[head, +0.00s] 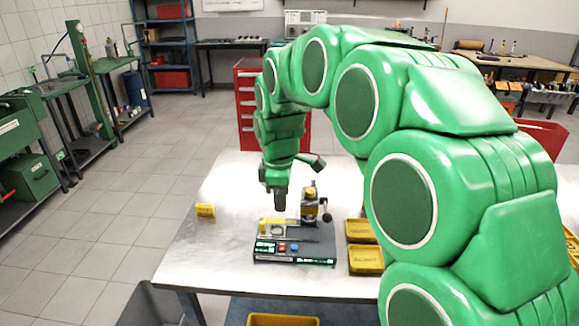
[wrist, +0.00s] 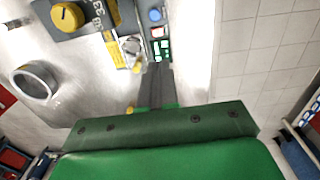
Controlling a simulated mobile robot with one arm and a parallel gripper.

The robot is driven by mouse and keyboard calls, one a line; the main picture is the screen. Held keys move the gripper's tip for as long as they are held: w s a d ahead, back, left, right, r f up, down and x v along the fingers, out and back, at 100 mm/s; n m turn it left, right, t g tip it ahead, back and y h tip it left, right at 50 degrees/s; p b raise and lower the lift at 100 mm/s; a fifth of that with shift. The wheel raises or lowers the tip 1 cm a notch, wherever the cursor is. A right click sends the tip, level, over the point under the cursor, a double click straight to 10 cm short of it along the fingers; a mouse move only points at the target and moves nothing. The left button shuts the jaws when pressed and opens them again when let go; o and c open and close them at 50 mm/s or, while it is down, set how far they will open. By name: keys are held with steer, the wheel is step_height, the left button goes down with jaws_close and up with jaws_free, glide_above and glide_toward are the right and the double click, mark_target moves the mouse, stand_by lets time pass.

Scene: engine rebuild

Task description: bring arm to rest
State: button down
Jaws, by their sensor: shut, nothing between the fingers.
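My green arm reaches from the right over the metal worktable (head: 190,262) in the head view. My gripper (head: 280,203) points down above the table, just behind and above a dark device (head: 305,258) with red and blue buttons. In the wrist view my gripper (wrist: 156,68) has its dark fingers together with nothing between them. The device's blue button (wrist: 155,15) and green panel show past the fingertips. I cannot tell the exact gap between the fingertips and the device.
A press-like fixture (head: 310,203) with a yellow top stands beside my gripper. Yellow bins (head: 366,260) lie to the right, and a yellow block (head: 205,210) sits at the left edge. A metal ring (wrist: 36,82) lies on the table.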

steer(key=s+d+m, duration=0.6)
steer(key=s+d, duration=0.1)
steer(key=s, duration=0.4)
steer(key=s+d+m+g, duration=0.1)
steer(key=s+d+m, duration=0.5)
steer(key=s, duration=0.6)
steer(key=s+d+m+g, duration=0.1)
steer(key=s+d+m, duration=0.5)
steer(key=s, duration=0.5)
steer(key=d+f, duration=0.1)
steer(key=d, duration=0.1)
steer(key=shift+s+d, duration=0.3)
steer(key=shift+s, duration=0.05)
steer(key=shift+w, duration=0.1)
